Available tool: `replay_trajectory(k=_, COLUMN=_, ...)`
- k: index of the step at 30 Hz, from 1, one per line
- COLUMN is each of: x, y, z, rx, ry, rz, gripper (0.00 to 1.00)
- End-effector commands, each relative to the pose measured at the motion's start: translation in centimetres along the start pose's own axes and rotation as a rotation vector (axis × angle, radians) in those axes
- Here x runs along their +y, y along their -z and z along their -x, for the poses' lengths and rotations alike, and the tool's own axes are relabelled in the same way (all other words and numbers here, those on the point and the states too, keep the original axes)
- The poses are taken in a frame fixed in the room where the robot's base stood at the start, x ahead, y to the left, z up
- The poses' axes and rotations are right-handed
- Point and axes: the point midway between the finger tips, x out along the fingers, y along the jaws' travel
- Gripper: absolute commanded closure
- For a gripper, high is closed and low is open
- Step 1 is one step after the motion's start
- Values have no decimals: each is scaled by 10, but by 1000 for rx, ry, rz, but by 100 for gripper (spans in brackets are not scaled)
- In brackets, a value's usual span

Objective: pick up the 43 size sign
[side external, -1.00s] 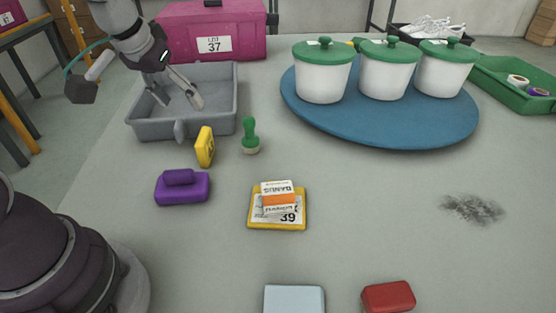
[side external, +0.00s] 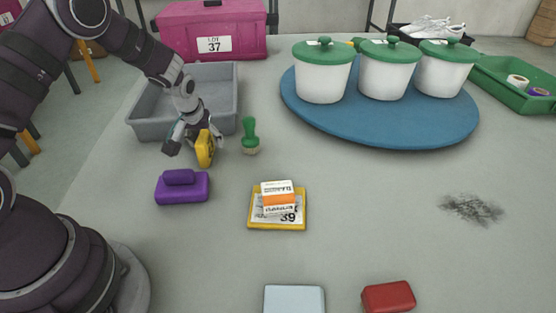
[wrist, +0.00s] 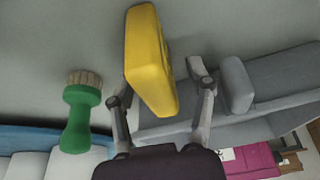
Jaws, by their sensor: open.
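A yellow sign (side external: 205,148) stands upright on its edge on the table, just in front of the grey bin. Its number cannot be read in either current view. My gripper (side external: 193,143) is at this sign with its fingers open. In the wrist view, the yellow sign (wrist: 150,60) stands between the two spread fingers of my gripper (wrist: 158,80), and a gap shows on the right side. Another yellow sign (side external: 251,223), marked 39, lies flat with small white and orange boxes on it.
A grey bin (side external: 150,130) is right behind the sign. A green-handled brush (side external: 250,138) stands close to its right and a purple block (side external: 182,189) is in front. A blue round board (side external: 380,137) holds white pots.

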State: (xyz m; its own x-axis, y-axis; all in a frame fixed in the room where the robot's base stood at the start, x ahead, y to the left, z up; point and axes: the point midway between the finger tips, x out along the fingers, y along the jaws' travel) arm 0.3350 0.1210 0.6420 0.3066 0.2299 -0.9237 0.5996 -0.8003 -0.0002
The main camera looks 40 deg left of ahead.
Motion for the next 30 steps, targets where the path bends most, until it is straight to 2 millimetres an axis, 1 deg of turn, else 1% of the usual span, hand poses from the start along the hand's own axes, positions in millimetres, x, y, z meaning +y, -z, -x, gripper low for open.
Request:
replay_trajectory(k=2, x=0, y=0, z=-3, rx=-1, ry=0, rz=0, gripper=46)
replay_trajectory(k=7, x=0, y=0, z=-3, rx=0, ry=0, rz=0, gripper=46)
replay_trajectory(k=18, x=0, y=0, z=-2, rx=0, ry=0, rz=0, gripper=94)
replay_trajectory(k=20, x=0, y=0, z=-2, rx=0, ry=0, rz=0, gripper=100)
replay_trajectory(k=28, x=0, y=0, z=-2, rx=0, ry=0, rz=0, gripper=100)
replay_trajectory(k=30, x=0, y=2, z=1, rx=2, ry=-1, rz=0, gripper=100)
